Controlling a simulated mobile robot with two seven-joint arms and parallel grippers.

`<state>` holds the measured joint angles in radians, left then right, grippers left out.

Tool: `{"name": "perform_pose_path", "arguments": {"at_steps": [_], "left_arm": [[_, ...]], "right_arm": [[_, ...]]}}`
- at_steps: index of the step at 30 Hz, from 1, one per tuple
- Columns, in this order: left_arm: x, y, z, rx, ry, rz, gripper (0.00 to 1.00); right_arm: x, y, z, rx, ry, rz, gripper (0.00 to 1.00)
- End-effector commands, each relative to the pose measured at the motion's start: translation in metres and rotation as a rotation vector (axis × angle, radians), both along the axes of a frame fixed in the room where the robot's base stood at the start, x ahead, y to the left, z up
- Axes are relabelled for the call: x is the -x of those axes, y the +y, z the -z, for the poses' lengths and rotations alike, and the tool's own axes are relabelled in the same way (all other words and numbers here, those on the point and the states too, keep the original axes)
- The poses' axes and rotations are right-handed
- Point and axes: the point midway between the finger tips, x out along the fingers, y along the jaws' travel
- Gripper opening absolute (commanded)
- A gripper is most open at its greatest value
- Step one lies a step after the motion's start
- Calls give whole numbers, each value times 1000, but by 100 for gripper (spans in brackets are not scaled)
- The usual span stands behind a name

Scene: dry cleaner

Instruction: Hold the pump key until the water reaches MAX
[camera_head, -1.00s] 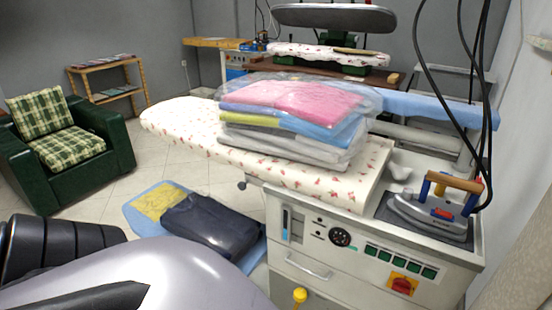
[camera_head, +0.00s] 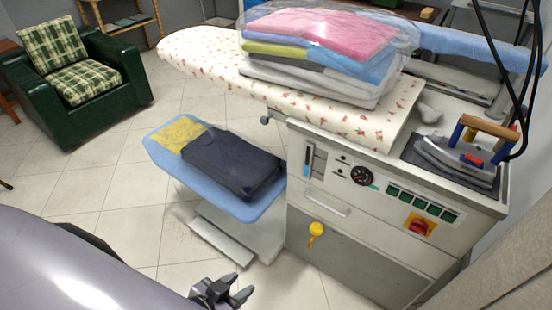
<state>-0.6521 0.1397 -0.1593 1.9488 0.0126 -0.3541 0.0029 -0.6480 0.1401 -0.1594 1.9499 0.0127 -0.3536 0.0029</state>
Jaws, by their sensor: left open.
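The ironing station's front panel (camera_head: 380,188) faces me. It has a narrow upright water gauge (camera_head: 308,161) with blue in it at the left, a round dial (camera_head: 361,176), a row of dark green keys (camera_head: 421,204) and a red rotary switch on a yellow plate (camera_head: 418,226). Labels are too small to read, so I cannot tell which key is the pump key or where MAX is. My left gripper (camera_head: 241,286) is open and empty at the bottom edge, well below and left of the panel. My right gripper is out of view.
A yellow knob (camera_head: 317,229) sits low on the cabinet front below a drawer handle (camera_head: 320,204). A blue shelf (camera_head: 265,207) with folded dark clothes juts out left. An iron (camera_head: 458,162) with cables stands on top. Bagged laundry (camera_head: 325,45) lies on the board.

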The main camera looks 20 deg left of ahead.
Motion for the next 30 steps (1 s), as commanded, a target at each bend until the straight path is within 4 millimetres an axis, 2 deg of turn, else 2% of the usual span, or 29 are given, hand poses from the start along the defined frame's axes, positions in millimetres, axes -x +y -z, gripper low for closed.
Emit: {"name": "perform_pose_path", "arguments": {"at_steps": [14, 17, 18, 30], "left_arm": [[-1, 0, -1, 0, -3, 1, 40], [-1, 0, -1, 0, -3, 1, 40], [-1, 0, -1, 0, -3, 1, 40], [-2, 0, -1, 0, -4, 1, 40]], "right_arm": [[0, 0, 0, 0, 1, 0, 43], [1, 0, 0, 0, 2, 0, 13], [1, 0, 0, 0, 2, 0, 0], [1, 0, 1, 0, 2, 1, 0]]}}
